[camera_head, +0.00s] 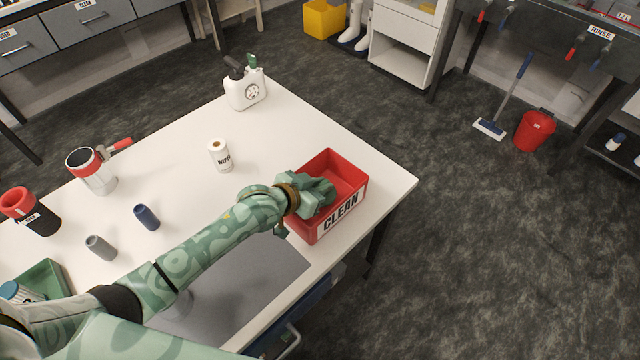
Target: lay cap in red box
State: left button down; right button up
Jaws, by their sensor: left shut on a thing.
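The red box (347,168) stands near the right corner of the white table, with a "CLEAN" label on its front. My left arm reaches in from the lower left, and my left gripper (322,196) is over and partly inside the box opening. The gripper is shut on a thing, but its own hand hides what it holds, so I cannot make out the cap. My right gripper is not in view.
A white roll (220,155), a white jug (245,92), a blue cylinder (146,217) and a grey cylinder (100,247) stand on the table (170,150). A red-lidded clear pitcher (95,172), a black-and-red container (36,212) and a green tray (50,275) are at left.

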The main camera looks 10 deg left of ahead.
aim_at(324, 182)
pick_arm(q)
jog(key=shift+f, duration=0.45)
jog(key=c, duration=1.4)
grip_release()
jog(key=shift+r, duration=0.2)
jog(key=s+r+p, duration=0.1)
jog(key=s+a+r+p, duration=0.1)
jog(key=r, duration=0.1)
jog(key=shift+s+a, duration=0.2)
jog(key=shift+a, duration=0.1)
jog(key=p+v, duration=0.2)
jog(key=v, duration=0.6)
jog(key=shift+s+a+p, duration=0.2)
jog(key=shift+s+p, duration=0.05)
jog(key=shift+p, duration=0.05)
jog(key=shift+f, duration=0.1)
